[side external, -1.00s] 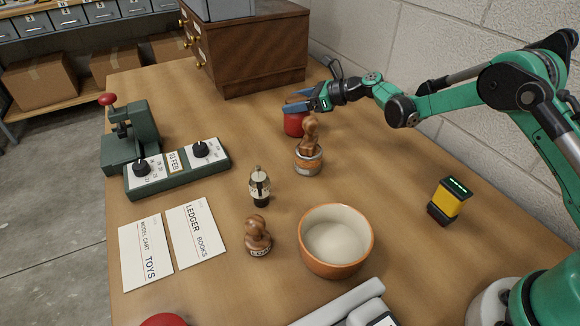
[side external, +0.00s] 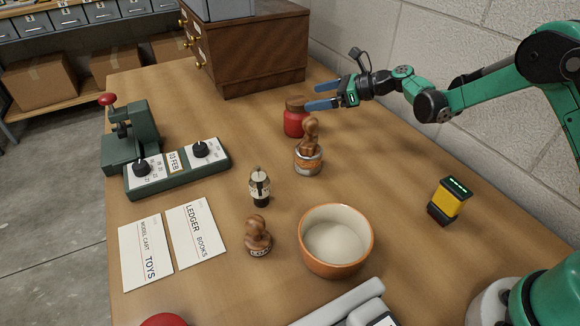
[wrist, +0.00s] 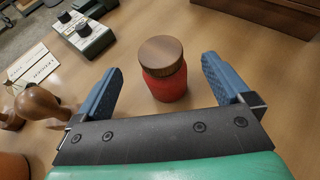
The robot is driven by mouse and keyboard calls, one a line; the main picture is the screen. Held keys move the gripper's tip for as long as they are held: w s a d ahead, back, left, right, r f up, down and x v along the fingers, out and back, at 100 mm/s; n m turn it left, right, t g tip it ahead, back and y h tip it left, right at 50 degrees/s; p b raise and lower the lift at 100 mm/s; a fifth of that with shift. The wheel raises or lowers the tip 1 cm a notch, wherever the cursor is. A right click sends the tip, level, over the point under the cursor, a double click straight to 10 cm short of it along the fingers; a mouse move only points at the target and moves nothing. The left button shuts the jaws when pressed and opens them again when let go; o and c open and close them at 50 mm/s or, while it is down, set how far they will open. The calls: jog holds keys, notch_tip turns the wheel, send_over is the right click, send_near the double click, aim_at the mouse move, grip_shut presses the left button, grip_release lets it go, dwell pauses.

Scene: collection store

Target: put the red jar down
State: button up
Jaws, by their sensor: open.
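The red jar (side external: 294,121) with a brown wooden lid stands upright on the table, just in front of the wooden drawer cabinet. In the wrist view the jar (wrist: 166,72) stands beyond and between the two blue fingers, with clear space on both sides. My gripper (side external: 322,95) is open and empty, to the right of the jar and apart from it. Its spread fingers also show in the wrist view (wrist: 164,85).
An orange bowl (side external: 336,262), a yellow-black device (side external: 446,201) and a green machine (side external: 178,172) stand farther off. The table right of the jar is clear.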

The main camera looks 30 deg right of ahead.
jog(key=v, duration=0.6)
jog(key=s+a+r+n+g+h, duration=0.2)
jog(key=s+a+r+n+h, duration=0.25)
jog(key=s+n, duration=0.6)
jog(key=s+n+h, duration=0.5)
jog(key=s+n, duration=0.5)
jog(key=n, duration=0.6)
jog(key=shift+d+f, duration=0.4)
jog(key=shift+d, duration=0.1)
